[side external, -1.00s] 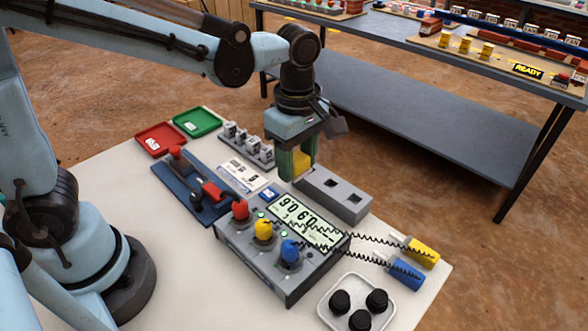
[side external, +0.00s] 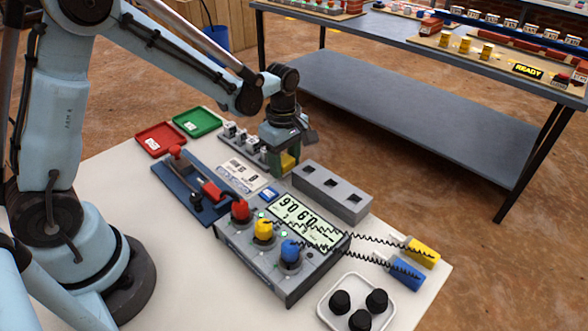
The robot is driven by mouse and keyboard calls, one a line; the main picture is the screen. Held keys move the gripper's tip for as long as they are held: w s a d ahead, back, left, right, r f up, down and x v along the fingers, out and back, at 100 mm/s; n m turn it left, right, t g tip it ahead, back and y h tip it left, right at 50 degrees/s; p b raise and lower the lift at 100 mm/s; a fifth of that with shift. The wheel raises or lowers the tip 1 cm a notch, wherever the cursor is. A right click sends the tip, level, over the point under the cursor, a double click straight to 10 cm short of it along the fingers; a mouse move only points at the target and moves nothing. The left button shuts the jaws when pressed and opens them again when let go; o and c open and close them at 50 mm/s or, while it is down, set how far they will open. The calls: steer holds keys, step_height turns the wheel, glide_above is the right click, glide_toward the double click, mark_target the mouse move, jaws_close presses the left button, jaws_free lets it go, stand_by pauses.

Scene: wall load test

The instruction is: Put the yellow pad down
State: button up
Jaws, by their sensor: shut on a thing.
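The yellow pad (side external: 289,162) is between the fingers of my gripper (side external: 283,165), which is shut on it. Only a small part of the pad shows; the green fingers hide the rest. My gripper is low over the white table (side external: 130,190), between the grey block with square holes (side external: 333,192) and the row of small grey pieces on a dark rack (side external: 243,142). I cannot tell whether the pad touches the surface below.
The meter box (side external: 265,262) with red, yellow and blue plugs stands in front. A blue lever tool (side external: 190,185) lies left. Red (side external: 160,138) and green (side external: 197,121) trays are at the back. A white tray (side external: 327,311) with black knobs is front right. Coiled leads cross the right side.

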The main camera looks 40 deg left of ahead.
mark_target(285, 159)
steer(key=shift+f, duration=0.55)
steer(key=shift+f, duration=0.15)
steer(key=o, duration=1.1)
step_height(285, 159, up, 12)
steer(key=shift+s+a+r+m+t, duration=0.3)
steer(key=shift+s+m+t, duration=0.9)
steer(key=shift+s+m, duration=1.3)
steer(key=shift+s+a+r+m+t, duration=0.1)
steer(key=shift+s+r+m+t, duration=0.25)
steer(key=shift+s+m+t, duration=2.05)
steer(key=shift+s+a+r+m, duration=0.25)
steer(key=shift+s+m, duration=0.65)
steer(key=shift+m, duration=3.2)
steer(key=shift+d+r, duration=0.1)
